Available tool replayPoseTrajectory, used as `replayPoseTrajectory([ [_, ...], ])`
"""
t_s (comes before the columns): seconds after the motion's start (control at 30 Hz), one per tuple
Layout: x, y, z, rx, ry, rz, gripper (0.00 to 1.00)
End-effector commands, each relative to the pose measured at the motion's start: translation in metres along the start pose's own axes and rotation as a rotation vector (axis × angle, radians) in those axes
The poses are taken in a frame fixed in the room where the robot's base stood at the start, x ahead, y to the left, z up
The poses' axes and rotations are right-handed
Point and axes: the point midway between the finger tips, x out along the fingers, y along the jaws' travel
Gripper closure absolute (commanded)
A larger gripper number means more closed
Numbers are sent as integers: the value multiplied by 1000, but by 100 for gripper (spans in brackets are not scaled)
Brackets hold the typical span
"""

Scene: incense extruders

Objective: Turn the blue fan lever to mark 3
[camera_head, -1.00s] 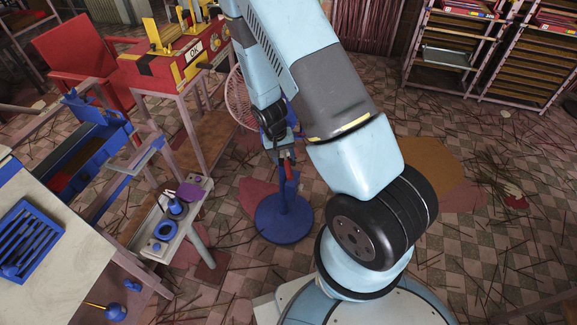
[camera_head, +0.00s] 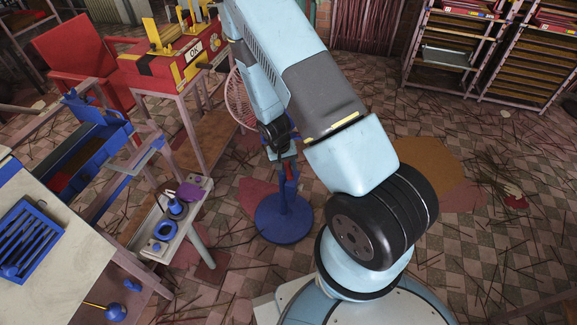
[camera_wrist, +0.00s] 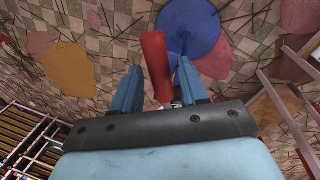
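The blue fan stands on the floor with its round base (camera_head: 284,219) and post (camera_head: 290,186) in the head view; its pinkish guard (camera_head: 238,100) is partly behind my arm. The wrist view shows the base (camera_wrist: 190,30) beyond the fingers. A red lever (camera_wrist: 156,62) stands out between my fingers in the wrist view, close to the left finger. My gripper (camera_wrist: 160,68) is open around it, with a gap on the right side; contact is unclear. In the head view my gripper (camera_head: 284,150) is at the upper post. The lever's marks are not visible.
A small side table (camera_head: 178,238) with blue and purple items stands left of the fan. A red and yellow machine (camera_head: 172,60) on a stand is at the back left. Racks (camera_head: 500,50) stand at the back right. Incense sticks litter the floor.

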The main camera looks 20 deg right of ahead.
Motion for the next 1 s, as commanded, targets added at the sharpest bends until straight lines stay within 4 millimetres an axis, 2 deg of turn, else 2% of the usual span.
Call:
replayPoseTrajectory([
  [0.07,0,0,0,0,0,0,65],
  [0.43,0,0,0,0,0,0,100],
  [0.73,0,0,0,0,0,0,100],
  [0.77,1,8,-1,3,-1,0,100],
  [1.0,-2,-7,0,19,-4,1,100],
])
